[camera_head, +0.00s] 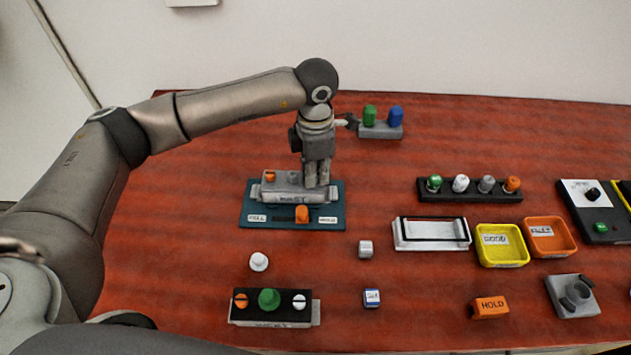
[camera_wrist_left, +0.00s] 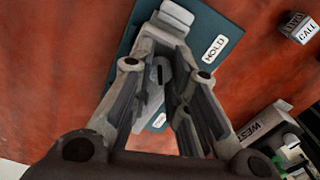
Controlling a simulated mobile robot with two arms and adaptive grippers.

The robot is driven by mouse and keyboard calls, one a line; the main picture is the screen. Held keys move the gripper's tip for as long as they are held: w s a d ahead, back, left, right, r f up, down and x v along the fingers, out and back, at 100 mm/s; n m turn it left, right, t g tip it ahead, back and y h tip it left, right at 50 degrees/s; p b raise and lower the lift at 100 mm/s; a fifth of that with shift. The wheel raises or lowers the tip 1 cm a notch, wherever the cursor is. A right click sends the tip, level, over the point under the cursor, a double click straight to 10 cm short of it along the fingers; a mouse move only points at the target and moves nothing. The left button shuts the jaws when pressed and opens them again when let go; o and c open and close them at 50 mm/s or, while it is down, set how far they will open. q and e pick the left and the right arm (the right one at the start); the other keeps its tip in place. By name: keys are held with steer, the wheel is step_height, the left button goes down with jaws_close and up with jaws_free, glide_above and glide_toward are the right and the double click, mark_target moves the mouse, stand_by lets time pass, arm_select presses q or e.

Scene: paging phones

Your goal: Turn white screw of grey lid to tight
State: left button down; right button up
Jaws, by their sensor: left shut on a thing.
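The grey lid (camera_head: 280,183) lies on a unit on a teal plate (camera_head: 253,208) at the left middle of the table in the head view. An orange screw (camera_head: 270,176) stands at its left end. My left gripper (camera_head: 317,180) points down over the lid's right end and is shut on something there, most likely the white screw. The fingers hide the screw, so its angle cannot be seen. In the left wrist view the gripper (camera_wrist_left: 168,85) has its fingers over the lid and the plate, which bears a HOLD label (camera_wrist_left: 215,48). My right gripper is not in view.
A second unit (camera_head: 265,323) with orange and white screws and a green knob stands in front. Yellow (camera_head: 502,262) and orange (camera_head: 568,249) trays stand to the right. A grey holder (camera_head: 381,131) is behind.

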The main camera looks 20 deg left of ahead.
arm_select(q)
steer(key=m+b, duration=0.4)
steer(key=shift+f+b, duration=0.2)
steer(key=shift+b, duration=0.1)
steer(key=shift+r+m+b, duration=0.2)
steer(key=shift+m+b, duration=0.8)
steer(key=shift+m, duration=0.2)
steer(key=c, duration=1.6)
jaws_free()
steer(key=shift+r, duration=0.15)
step_height(320, 180, up, 12)
steer(key=shift+f, duration=0.1)
steer(key=shift+f, duration=0.1)
